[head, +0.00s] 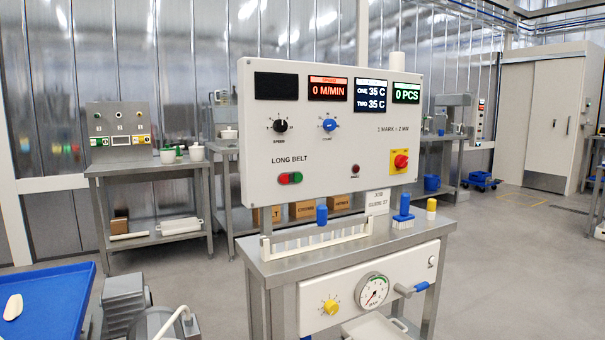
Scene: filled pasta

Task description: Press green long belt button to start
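The white control panel (330,140) stands upright on a metal stand in the middle of the head view. Under the label LONG BELT (290,160), at its lower left, sits a small button pair. The green button (297,177) is on the right of the pair, and the red button (284,179) is on the left. Nothing touches or covers them. The speed display (328,89) reads 0 M/MIN and the count display (406,93) reads 0 PCS. My gripper is not seen in this view.
A red and yellow switch (400,161) is on the panel's right. A white toothed rack (315,240) and blue-handled tool (403,212) stand on the metal shelf below. A blue tray (50,310) is at lower left, near a grey motor (124,300).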

